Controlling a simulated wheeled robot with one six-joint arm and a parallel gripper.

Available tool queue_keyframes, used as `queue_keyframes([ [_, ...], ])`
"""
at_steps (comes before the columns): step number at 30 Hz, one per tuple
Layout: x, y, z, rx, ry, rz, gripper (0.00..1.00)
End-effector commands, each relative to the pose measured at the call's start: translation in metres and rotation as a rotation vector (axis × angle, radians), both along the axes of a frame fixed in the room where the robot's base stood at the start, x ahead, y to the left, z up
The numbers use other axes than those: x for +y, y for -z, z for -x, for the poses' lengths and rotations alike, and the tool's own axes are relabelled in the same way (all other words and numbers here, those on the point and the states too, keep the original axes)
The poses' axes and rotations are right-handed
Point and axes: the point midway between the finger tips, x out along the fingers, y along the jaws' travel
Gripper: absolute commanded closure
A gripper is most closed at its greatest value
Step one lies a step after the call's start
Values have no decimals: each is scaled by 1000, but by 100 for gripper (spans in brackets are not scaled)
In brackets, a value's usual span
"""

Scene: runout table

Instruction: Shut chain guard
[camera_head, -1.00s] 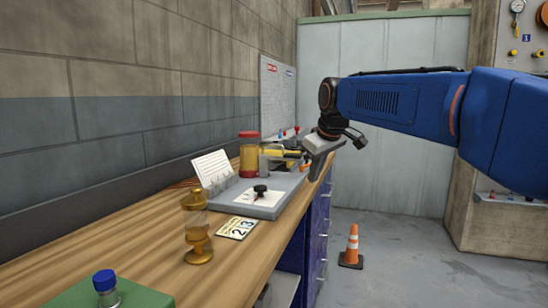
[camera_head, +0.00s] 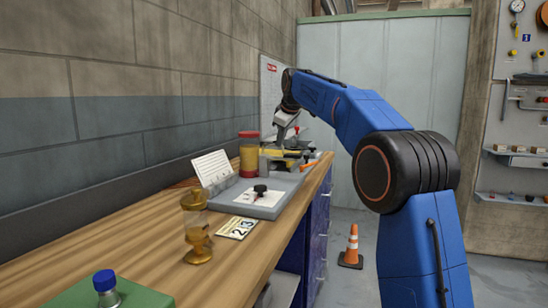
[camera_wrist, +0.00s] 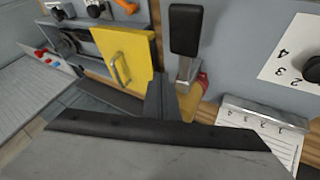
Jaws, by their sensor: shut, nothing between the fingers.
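The chain guard (camera_wrist: 124,56) is a yellow panel with a metal pull handle (camera_wrist: 120,68) in the wrist view. A dark round chain part (camera_wrist: 68,42) shows uncovered to its left, so the guard looks open. In the head view the yellow guard (camera_head: 285,152) is small and partly hidden by my gripper (camera_head: 284,130) above it, near the table's far end. In the wrist view my gripper (camera_wrist: 160,98) is shut and empty. Its tip appears just below and right of the guard; I cannot tell whether they touch.
A black-handled lever (camera_wrist: 185,32) stands close right of my gripper. An orange cone (camera_head: 351,246) stands on the floor.

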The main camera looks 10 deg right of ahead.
Motion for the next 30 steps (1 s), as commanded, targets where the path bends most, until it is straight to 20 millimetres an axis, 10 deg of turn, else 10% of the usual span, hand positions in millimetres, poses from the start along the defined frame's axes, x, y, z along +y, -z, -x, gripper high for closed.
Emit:
queue_keyframes([
  [30, 12, 78, -71, -7, -19, 11, 100],
])
